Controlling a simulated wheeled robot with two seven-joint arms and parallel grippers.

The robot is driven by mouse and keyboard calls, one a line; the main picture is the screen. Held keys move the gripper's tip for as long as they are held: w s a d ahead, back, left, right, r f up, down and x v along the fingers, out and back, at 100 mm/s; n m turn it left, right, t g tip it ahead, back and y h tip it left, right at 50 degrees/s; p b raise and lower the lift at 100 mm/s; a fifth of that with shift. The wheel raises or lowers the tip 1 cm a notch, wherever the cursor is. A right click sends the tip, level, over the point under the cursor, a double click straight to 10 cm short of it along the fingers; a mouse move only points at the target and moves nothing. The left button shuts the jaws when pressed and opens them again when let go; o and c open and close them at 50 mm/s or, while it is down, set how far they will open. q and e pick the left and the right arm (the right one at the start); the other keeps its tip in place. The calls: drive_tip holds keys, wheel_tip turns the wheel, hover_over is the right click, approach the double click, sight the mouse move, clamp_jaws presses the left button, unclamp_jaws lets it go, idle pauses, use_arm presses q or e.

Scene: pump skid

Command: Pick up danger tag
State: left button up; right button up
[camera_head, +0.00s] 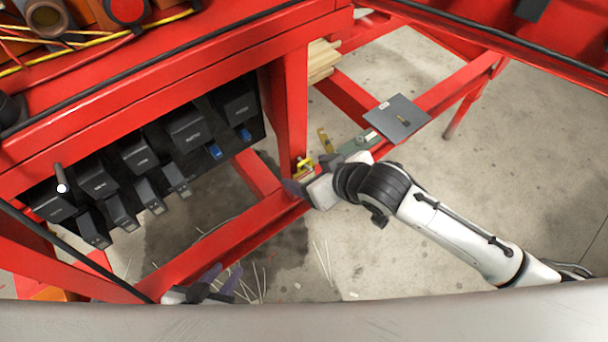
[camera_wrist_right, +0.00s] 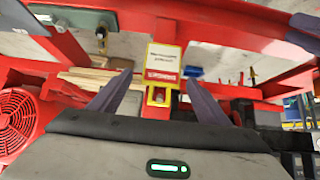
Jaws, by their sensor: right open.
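The danger tag (camera_wrist_right: 163,62) is a white card with dark print, a yellow border and a red band along its bottom. In the right wrist view it is upright ahead, between my fingers, with a yellow piece (camera_wrist_right: 158,96) just below it. My right gripper (camera_wrist_right: 159,78) is open, one finger on each side of the tag, with no contact visible. In the head view my right gripper (camera_head: 297,181) is beside the red post, and a small yellow part shows there, mostly hidden. My left gripper (camera_head: 220,279) is low at the bottom left, its fingers apart and empty.
The red skid frame (camera_head: 288,110) surrounds the right gripper closely. A grey plate (camera_head: 398,118) lies on a red beam to the right. Black boxes (camera_head: 140,150) line the skid at left. Wooden boards (camera_head: 322,60) are behind the post. A red fan cover (camera_wrist_right: 14,122) is left in the wrist view.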

drive_tip(key=x, duration=0.6)
drive_tip(key=shift+a+f+b, duration=0.15)
drive_tip(key=shift+f+b, duration=0.1)
drive_tip(key=shift+b, duration=0.15)
drive_tip(key=shift+c, duration=0.2)
drive_tip(key=c, duration=1.2)
drive_tip(key=s+d+r, duration=0.1)
drive_tip(key=s+d, duration=0.9)
drive_tip(key=s, duration=0.4)
drive_tip(key=shift+s+d+r, duration=0.25)
drive_tip(key=shift+s+r, duration=0.05)
